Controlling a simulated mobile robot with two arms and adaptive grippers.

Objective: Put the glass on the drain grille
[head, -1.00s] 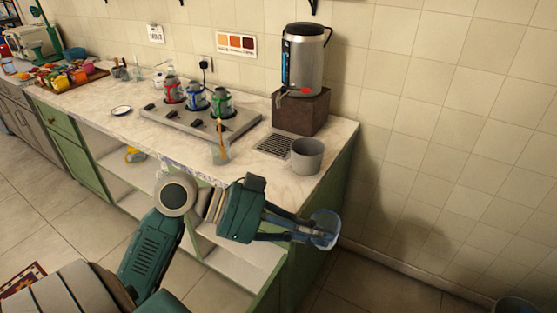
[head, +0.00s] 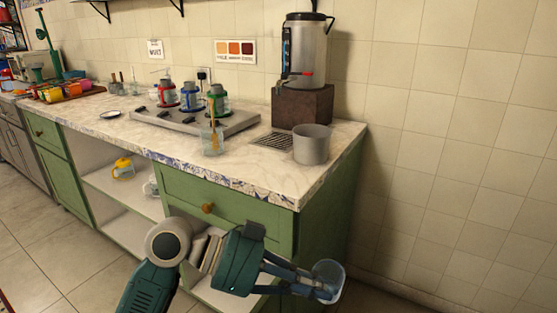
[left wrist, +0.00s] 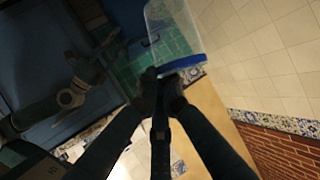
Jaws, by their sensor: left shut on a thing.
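My left gripper (head: 322,292) is shut on a clear glass (head: 330,274) in the head view, in front of the counter's right end and lower in the picture than the counter top. The left wrist view shows the clear glass (left wrist: 170,28) with a blue band beside my left fingertips (left wrist: 163,80). The dark drain grille (head: 273,141) lies on the counter in front of the brown block under the urn, with its top bare. My right gripper is not in view.
A grey mug (head: 311,146) stands just right of the grille. A steel urn (head: 305,52) rests on the brown block (head: 302,106) behind it. A glass with a stick (head: 211,139) stands to the left, before a burner plate (head: 190,122) with several pots. The marble counter (head: 236,167) has bare room in front.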

